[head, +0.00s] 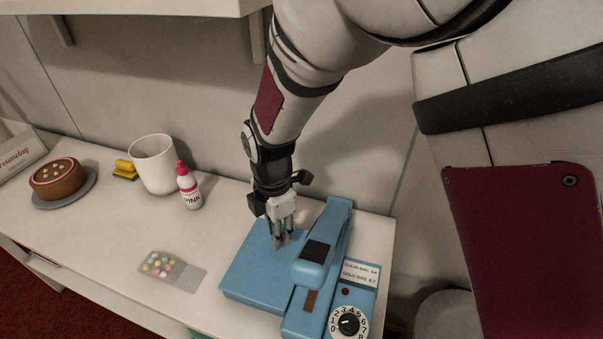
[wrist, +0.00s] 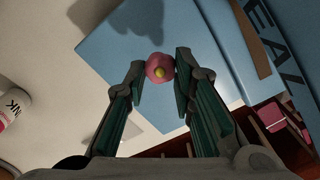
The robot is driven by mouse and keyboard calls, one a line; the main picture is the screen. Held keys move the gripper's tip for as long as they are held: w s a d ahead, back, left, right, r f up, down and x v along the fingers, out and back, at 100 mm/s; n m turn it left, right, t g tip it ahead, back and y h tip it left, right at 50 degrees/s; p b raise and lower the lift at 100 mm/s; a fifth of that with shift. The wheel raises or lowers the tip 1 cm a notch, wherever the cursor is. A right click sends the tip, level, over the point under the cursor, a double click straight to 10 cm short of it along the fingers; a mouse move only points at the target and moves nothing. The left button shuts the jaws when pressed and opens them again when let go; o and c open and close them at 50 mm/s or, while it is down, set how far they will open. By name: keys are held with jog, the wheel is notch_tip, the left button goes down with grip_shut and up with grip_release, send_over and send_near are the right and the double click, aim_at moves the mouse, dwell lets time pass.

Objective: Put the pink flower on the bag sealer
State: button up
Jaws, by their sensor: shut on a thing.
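The pink flower (wrist: 158,66), with a yellow centre, is between the fingertips of my gripper (wrist: 160,75) in the wrist view. My gripper is shut on it. In the head view my gripper (head: 283,241) points down over the flat left part of the blue bag sealer (head: 252,278); the fingers hide the flower there. The sealer lies behind the flower in the wrist view (wrist: 215,35). I cannot tell whether the flower touches the sealer. The sealer's raised arm (head: 322,250) is just right of my fingers.
A dial (head: 348,323) is on the sealer's right side. A clear bag of colored candies (head: 160,265) lies left of it. A pink-capped bottle (head: 190,190), white mug (head: 153,165), yellow sponges (head: 124,170) and cake (head: 55,180) stand further left.

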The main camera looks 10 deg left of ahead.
jog(key=shift+w+d+f, duration=0.15)
jog(key=shift+w+d, duration=0.15)
jog(key=shift+d, duration=0.05)
jog(key=shift+f, duration=1.7)
jog(key=o, duration=0.7)
jog(key=shift+f, duration=0.1)
jog(key=shift+o, duration=0.2)
notch_tip(320, 180, up, 12)
jog(key=shift+r, duration=0.15)
